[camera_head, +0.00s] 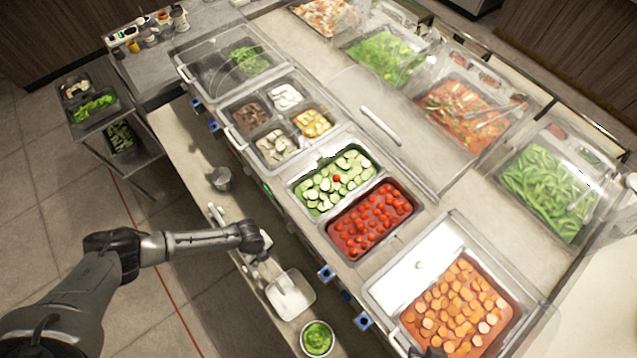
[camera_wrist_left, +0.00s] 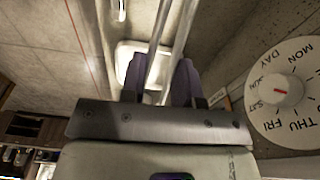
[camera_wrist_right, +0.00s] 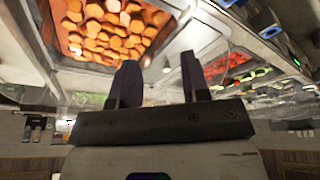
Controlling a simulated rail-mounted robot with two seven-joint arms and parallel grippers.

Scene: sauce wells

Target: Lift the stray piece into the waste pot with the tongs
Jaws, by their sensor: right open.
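The stray piece, a small red tomato (camera_head: 337,179), lies on the sliced cucumber in its well (camera_head: 314,207). A small metal pot (camera_head: 221,178), seemingly the waste pot, stands on the front ledge at the left. My left gripper (camera_head: 264,246) is over the ledge, near a white tray (camera_head: 291,294). In the left wrist view, the metal tongs' two arms (camera_wrist_left: 158,38) run between its fingers (camera_wrist_left: 160,78), which press against them. The tongs' tips are out of sight. My right gripper (camera_wrist_right: 157,75) is open and empty, near the carrot well (camera_head: 462,305); only a bit shows at the head view's bottom edge.
A red tomato well (camera_head: 371,218) adjoins the cucumber well. A bowl of green sauce (camera_head: 317,338) stands on the front ledge. Clear lids cover the rear food pans. A day dial (camera_wrist_left: 281,92) is beside my left gripper in the left wrist view.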

